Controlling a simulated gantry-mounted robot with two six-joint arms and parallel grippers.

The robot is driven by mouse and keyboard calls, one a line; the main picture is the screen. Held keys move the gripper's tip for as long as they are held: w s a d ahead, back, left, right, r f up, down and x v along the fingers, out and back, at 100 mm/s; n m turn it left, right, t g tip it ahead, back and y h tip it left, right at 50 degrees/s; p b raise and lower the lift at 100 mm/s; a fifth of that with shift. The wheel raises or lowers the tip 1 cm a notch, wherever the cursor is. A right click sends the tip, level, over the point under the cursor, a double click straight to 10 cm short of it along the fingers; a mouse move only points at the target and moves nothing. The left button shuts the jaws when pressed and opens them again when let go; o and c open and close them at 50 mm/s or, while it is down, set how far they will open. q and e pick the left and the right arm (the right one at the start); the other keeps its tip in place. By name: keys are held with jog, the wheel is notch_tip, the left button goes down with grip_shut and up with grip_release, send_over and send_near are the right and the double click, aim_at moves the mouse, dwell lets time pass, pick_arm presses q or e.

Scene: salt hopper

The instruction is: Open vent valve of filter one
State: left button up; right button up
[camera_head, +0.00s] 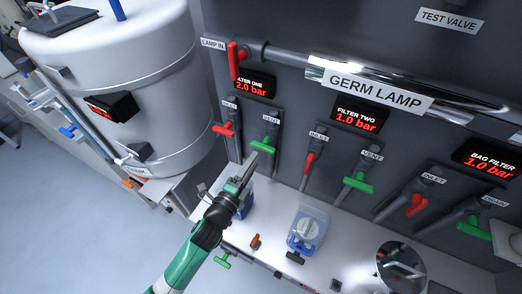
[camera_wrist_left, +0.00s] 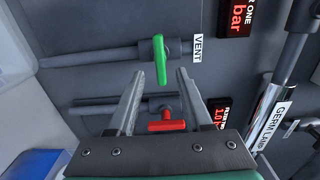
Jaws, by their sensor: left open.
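The filter one vent valve has a green handle (camera_head: 264,146) below a VENT label, and it lies crosswise to its pipe. The handle also shows in the wrist view (camera_wrist_left: 161,60), just ahead of the fingertips and lined up with the gap between them. My left gripper (camera_head: 250,163) is open and empty, just below the handle in the head view. Its two spread fingers (camera_wrist_left: 160,76) show in the wrist view; I cannot tell whether either touches the handle. The filter one display (camera_head: 253,86) reads 2.0 bar. My right gripper is not in view.
The red inlet handle (camera_head: 224,129) is close on the left. Filter two's red inlet handle (camera_head: 309,163) and green vent handle (camera_head: 357,185) are to the right. A large white tank (camera_head: 150,60) stands left. A blue-and-clear container (camera_head: 305,235) sits on the white counter below.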

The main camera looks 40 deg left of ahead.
aim_at(261, 149)
pick_arm(q)
jog(key=x, duration=0.6)
jog(key=shift+b, duration=0.4)
grip_shut()
